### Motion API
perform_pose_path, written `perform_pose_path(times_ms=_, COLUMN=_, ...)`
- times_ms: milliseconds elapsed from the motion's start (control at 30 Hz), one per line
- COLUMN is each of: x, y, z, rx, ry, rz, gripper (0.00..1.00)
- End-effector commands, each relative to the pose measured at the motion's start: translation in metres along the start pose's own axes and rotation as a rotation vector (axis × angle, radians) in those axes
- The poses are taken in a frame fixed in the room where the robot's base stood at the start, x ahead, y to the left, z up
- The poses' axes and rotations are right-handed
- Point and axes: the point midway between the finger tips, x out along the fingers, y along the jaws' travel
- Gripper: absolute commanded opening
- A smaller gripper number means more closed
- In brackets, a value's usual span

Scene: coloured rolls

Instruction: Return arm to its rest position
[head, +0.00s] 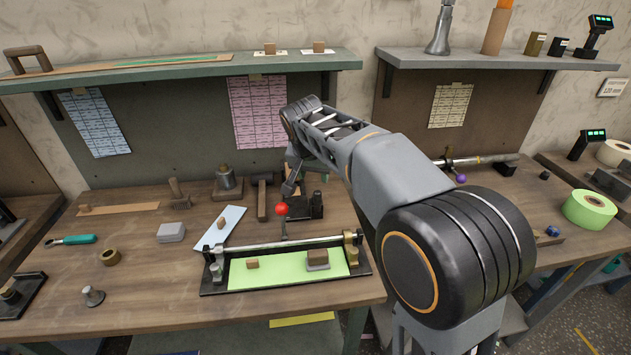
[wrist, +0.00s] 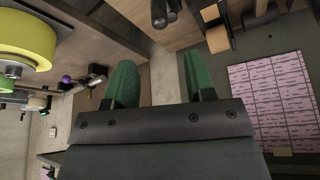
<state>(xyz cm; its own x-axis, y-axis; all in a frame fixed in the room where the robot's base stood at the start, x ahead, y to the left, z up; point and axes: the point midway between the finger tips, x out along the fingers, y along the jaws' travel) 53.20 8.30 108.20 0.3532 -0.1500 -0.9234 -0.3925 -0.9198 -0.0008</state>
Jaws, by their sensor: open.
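My arm (head: 400,185) reaches from the lower right up over the bench, with its elbow near the pink sheet. My gripper (wrist: 158,75) shows in the wrist view with two green fingers spread apart and nothing between them. In the head view I cannot make out the fingers clearly; the arm hides much of that area. A light green roll (head: 589,209) lies on the right bench, away from the arm. A yellow-green roll (wrist: 27,40) shows at the upper left of the wrist view, apart from the fingers.
A bar fixture with a red knob (head: 281,209) and green sheet (head: 290,270) stands on the bench (head: 150,290) below my arm. A mallet (head: 262,195) and dark block stand behind it. Shelves (head: 180,68) hang above. A pink sheet (head: 258,112) is on the back wall.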

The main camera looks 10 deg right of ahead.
Motion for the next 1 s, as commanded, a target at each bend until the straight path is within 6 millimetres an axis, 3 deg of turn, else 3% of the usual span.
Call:
perform_pose_path(times_ms=233, x=-0.013, y=0.000, z=0.000, rx=0.000, ry=0.000, rz=0.000, gripper=0.50)
perform_pose_path(times_ms=567, x=-0.013, y=0.000, z=0.000, rx=-0.005, ry=0.000, rz=0.000, gripper=0.50)
perform_pose_path(times_ms=700, x=-0.010, y=-0.002, z=0.001, rx=-0.096, ry=0.002, rz=-0.013, gripper=0.50)
perform_pose_path(times_ms=833, x=0.016, y=0.009, z=0.039, rx=-0.289, ry=-0.077, rz=-0.031, gripper=0.50)
perform_pose_path(times_ms=1000, x=0.015, y=0.060, z=0.097, rx=-0.448, ry=-0.136, rz=-0.086, gripper=0.50)
